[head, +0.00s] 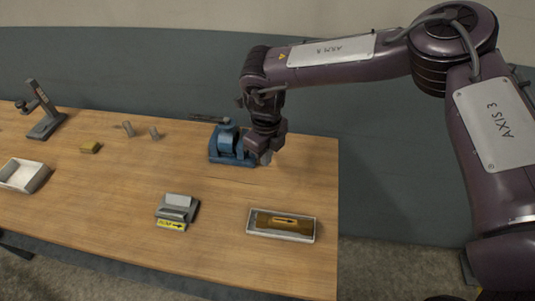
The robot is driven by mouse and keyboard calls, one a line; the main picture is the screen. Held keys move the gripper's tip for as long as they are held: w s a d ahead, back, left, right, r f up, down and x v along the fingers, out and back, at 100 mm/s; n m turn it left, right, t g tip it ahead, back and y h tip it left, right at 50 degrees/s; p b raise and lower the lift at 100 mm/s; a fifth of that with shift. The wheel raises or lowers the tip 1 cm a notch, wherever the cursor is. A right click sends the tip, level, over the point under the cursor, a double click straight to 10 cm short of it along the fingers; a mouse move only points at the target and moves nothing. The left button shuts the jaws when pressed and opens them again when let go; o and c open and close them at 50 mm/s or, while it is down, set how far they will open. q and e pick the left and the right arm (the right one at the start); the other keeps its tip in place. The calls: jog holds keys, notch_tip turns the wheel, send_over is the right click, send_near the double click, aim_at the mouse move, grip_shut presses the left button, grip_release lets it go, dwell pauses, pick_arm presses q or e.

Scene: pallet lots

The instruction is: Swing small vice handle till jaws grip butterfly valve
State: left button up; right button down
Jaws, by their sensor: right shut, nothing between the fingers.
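The small vice (222,143) is blue and stands near the back right of the wooden table. A dark, thin object (208,119) lies across its top; I cannot tell whether it is part of the butterfly valve. My right gripper (265,157) is shut and empty, pointing down right beside the vice on its right side. The vice handle is hidden behind the gripper or too small to make out, and I cannot tell whether they touch. My left gripper is not in view.
A white tray with a brown item (281,236), a grey device with a yellow label (177,210) and a white box (20,174) stand towards the front. A grey stand (44,112), a yellow block (90,147) and two small cylinders (128,128) are back left. The table's middle is clear.

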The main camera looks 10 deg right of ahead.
jog(key=shift+f, duration=0.2)
dwell(0.5)
jog(key=shift+f+b, duration=0.5)
jog(key=shift+f, duration=0.25)
jog(key=shift+f, duration=0.15)
jog(key=shift+w+d, duration=0.15)
jog(key=shift+w, duration=0.15)
dwell(0.4)
jog(key=shift+w+d+r+p, duration=0.25)
jog(key=shift+w+r+p, duration=0.3)
jog(key=shift+r, duration=0.1)
dwell(1.8)
jog(key=shift+w+d+r, duration=0.15)
jog(key=shift+w+r, duration=0.1)
jog(key=shift+w, duration=0.1)
dwell(1.5)
jog(key=shift+s+p, duration=0.15)
jog(key=shift+p, duration=0.2)
jog(key=shift+s+a+p, duration=0.3)
jog(key=shift+s+p, duration=0.05)
jog(key=shift+s, duration=0.2)
